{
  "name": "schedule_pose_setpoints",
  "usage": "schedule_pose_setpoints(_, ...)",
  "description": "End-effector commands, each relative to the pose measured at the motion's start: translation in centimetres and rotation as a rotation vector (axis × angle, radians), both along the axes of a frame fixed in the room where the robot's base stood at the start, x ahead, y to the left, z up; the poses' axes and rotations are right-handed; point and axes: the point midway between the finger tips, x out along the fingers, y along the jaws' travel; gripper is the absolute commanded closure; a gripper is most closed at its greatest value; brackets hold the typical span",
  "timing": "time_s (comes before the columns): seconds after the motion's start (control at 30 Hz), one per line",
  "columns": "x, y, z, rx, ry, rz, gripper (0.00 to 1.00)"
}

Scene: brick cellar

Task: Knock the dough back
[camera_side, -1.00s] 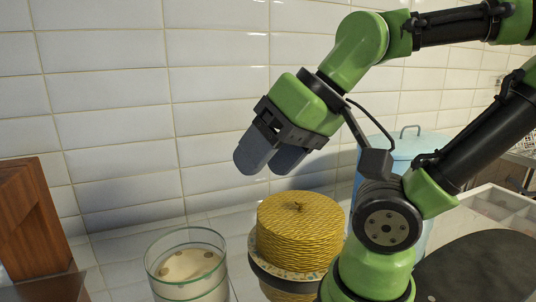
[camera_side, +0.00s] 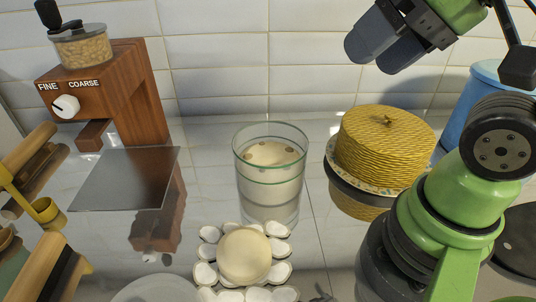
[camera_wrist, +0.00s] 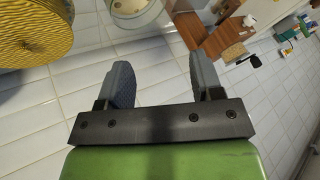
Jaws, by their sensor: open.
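The pale dough, with brown spots on top (camera_side: 268,153), sits inside a clear glass jar with green lines (camera_side: 270,195) in the middle of the side view. In the wrist view part of a round clear vessel, apparently the jar (camera_wrist: 150,20), shows at the top edge. My gripper (camera_side: 378,52) is up and to the right of the jar, above the yellow woven cover, and touches neither. In the wrist view my gripper (camera_wrist: 160,66) has its two dark fingers wide apart with nothing between them. The jar's mouth looks open.
The yellow woven cover (camera_side: 385,148) stands on a plate right of the jar. A wooden grinder (camera_side: 128,95) stands at left, by a metal sheet (camera_side: 125,180). A pale round piece on white petals (camera_side: 244,256) lies in front. A blue canister (camera_side: 470,105) stands behind my arm.

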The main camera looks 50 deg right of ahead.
Motion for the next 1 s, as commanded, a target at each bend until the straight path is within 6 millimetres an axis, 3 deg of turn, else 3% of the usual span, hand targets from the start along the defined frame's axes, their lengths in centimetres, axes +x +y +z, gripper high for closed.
schedule_pose_setpoints(0.17, 0.0, 0.0, 0.0, 0.000, 0.000, 0.000, 0.40)
schedule_pose_setpoints(0.27, 0.0, 0.0, 0.0, 0.000, 0.002, -0.001, 0.58)
schedule_pose_setpoints(0.43, 1.2, -0.1, 0.3, 0.007, 0.049, -0.020, 0.97)
schedule_pose_setpoints(0.47, 1.6, -0.2, 0.4, 0.009, 0.066, -0.028, 1.00)
schedule_pose_setpoints(0.77, 7.9, -1.2, -0.2, 0.029, 0.296, -0.143, 1.00)
schedule_pose_setpoints(1.0, 13.3, -2.4, -3.3, 0.036, 0.485, -0.251, 1.00)
